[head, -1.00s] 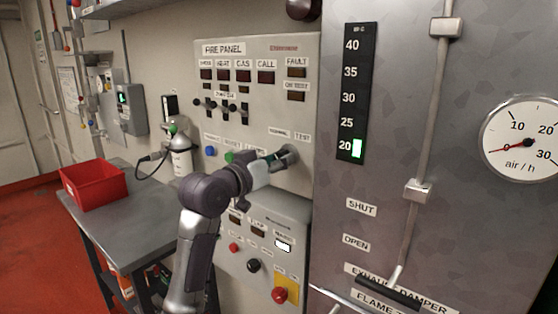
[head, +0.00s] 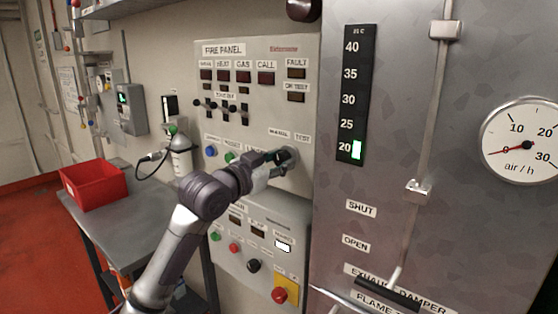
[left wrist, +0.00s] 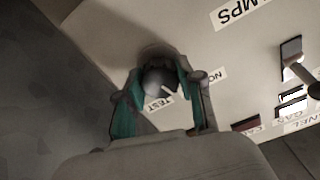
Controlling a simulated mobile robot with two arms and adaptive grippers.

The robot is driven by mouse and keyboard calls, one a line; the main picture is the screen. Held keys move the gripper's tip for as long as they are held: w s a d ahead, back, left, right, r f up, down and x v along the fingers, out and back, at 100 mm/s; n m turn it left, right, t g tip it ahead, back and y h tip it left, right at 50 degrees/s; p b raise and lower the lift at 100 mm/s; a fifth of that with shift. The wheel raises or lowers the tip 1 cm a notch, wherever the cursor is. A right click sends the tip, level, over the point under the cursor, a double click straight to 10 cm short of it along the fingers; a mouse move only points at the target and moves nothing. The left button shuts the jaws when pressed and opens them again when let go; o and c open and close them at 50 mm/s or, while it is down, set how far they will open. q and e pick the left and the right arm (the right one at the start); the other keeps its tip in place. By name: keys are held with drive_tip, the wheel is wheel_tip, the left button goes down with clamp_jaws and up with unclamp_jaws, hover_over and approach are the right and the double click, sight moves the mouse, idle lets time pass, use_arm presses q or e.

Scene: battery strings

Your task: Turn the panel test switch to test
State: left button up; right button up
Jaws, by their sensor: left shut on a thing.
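The panel test switch is a round grey knob (left wrist: 157,83) on the fire panel (head: 250,125), at its lower right under the "NORMAL" and "TEST" labels. My left gripper (head: 282,157) is at the knob. In the left wrist view its two green-padded fingers (left wrist: 162,84) stand on either side of the knob, shut on it. A short pale mark on the knob shows between the fingers, toward the "TEST" label (left wrist: 158,103) and the partly hidden "NORMAL" label (left wrist: 222,79). In the head view the gripper hides most of the knob. My right gripper is not in view.
Several toggle switches (head: 228,107) sit higher on the panel. A lower panel with buttons and a red emergency button (head: 279,295) is below my arm. A grey cabinet with a gauge (head: 520,141) stands right. A red bin (head: 95,184) sits on a bench at left.

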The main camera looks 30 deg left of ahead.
use_arm(q)
drive_tip(key=m+p, duration=0.1)
drive_tip(key=m, duration=0.4)
drive_tip(key=shift+m+p, duration=0.3)
drive_tip(key=shift+m, duration=0.1)
drive_tip(key=m+p, duration=0.1)
drive_tip(key=m, duration=0.3)
drive_tip(key=shift+p, duration=0.4)
drive_tip(key=shift+m+p, duration=0.55)
drive_tip(key=shift+m, duration=0.85)
drive_tip(key=shift+f, duration=0.1)
drive_tip(key=o, duration=1.2)
drive_tip(key=shift+c, duration=0.2)
